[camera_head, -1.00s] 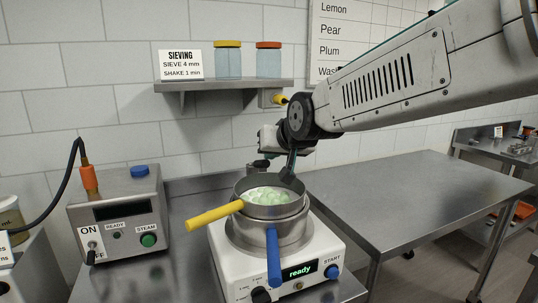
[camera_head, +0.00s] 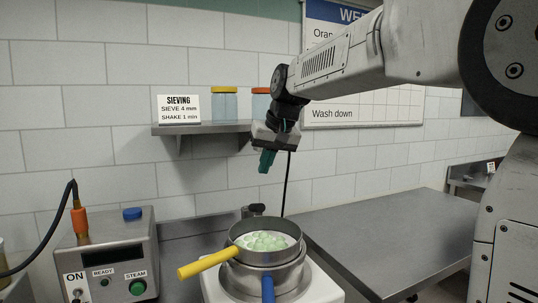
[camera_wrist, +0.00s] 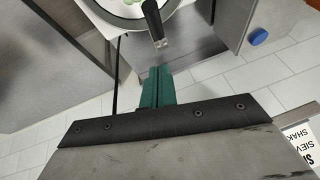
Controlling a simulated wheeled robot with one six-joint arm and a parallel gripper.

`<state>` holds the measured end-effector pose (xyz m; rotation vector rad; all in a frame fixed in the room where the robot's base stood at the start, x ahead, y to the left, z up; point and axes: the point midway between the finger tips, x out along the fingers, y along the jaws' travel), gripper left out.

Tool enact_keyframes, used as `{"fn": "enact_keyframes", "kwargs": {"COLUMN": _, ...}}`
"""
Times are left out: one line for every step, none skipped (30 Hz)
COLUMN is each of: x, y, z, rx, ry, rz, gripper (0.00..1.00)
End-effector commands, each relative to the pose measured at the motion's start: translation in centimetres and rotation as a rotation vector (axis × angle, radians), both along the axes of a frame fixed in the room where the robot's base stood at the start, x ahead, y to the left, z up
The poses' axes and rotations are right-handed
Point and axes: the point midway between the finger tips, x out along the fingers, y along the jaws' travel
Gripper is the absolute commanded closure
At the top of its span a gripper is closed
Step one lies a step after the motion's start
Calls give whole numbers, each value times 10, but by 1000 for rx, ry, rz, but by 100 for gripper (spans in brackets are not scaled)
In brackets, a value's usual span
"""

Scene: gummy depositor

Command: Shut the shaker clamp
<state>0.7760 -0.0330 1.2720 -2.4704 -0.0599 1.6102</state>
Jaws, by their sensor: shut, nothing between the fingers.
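The shaker (camera_head: 325,287) is a white box with a metal ring on top, cut off by the lower edge of the head view. On it sit a steel pan with a blue handle (camera_head: 268,288) and a sieve with a yellow handle (camera_head: 208,265), holding pale green gummies (camera_head: 262,241). The black clamp lever (camera_head: 257,209) stands at the back of the sieve; the wrist view also shows it (camera_wrist: 153,20). I cannot tell its exact position. My gripper (camera_head: 266,162) is shut and empty, its green fingers (camera_wrist: 157,85) above and behind the sieve, apart from the lever.
A steam control box (camera_head: 110,255) with a green button stands at the left. A wall shelf (camera_head: 200,128) with jars and a sieving sign is behind my gripper. A thin black rod or cable (camera_head: 286,185) hangs near the fingers. The steel table (camera_head: 400,235) at right is clear.

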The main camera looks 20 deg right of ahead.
Motion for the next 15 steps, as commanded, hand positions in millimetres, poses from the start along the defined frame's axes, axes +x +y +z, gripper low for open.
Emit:
{"fn": "enact_keyframes", "kwargs": {"x": 5, "y": 2, "z": -12, "rx": 0, "ry": 4, "rz": 1, "gripper": 100}}
{"fn": "enact_keyframes", "kwargs": {"x": 7, "y": 3, "z": -18, "rx": 0, "ry": 4, "rz": 1, "gripper": 100}}
{"fn": "enact_keyframes", "kwargs": {"x": 11, "y": 4, "z": -25, "rx": 0, "ry": 3, "rz": 1, "gripper": 100}}
{"fn": "enact_keyframes", "kwargs": {"x": 13, "y": 5, "z": -31, "rx": 0, "ry": 4, "rz": 2, "gripper": 100}}
{"fn": "enact_keyframes", "kwargs": {"x": 16, "y": 6, "z": -36, "rx": 0, "ry": 4, "rz": 2, "gripper": 100}}
{"fn": "enact_keyframes", "kwargs": {"x": 17, "y": 7, "z": -42, "rx": 0, "ry": 2, "rz": 1, "gripper": 100}}
{"fn": "enact_keyframes", "kwargs": {"x": 13, "y": 8, "z": -47, "rx": 1, "ry": 2, "rz": 2, "gripper": 100}}
{"fn": "enact_keyframes", "kwargs": {"x": 11, "y": 9, "z": -51, "rx": 1, "ry": 1, "rz": 1, "gripper": 100}}
{"fn": "enact_keyframes", "kwargs": {"x": 9, "y": 10, "z": -56, "rx": 0, "ry": 2, "rz": 0, "gripper": 100}}
{"fn": "enact_keyframes", "kwargs": {"x": 8, "y": 11, "z": -59, "rx": 0, "ry": 1, "rz": 0, "gripper": 100}}
{"fn": "enact_keyframes", "kwargs": {"x": 7, "y": 11, "z": -62, "rx": 0, "ry": 0, "rz": 0, "gripper": 100}}
{"fn": "enact_keyframes", "kwargs": {"x": 5, "y": 12, "z": -66, "rx": 0, "ry": 0, "rz": 0, "gripper": 100}}
{"fn": "enact_keyframes", "kwargs": {"x": 5, "y": 13, "z": -68, "rx": 0, "ry": 0, "rz": 0, "gripper": 100}}
{"fn": "enact_keyframes", "kwargs": {"x": 4, "y": 13, "z": -69, "rx": 0, "ry": 0, "rz": 0, "gripper": 100}}
{"fn": "enact_keyframes", "kwargs": {"x": 3, "y": 13, "z": -71, "rx": 0, "ry": -1, "rz": 0, "gripper": 100}}
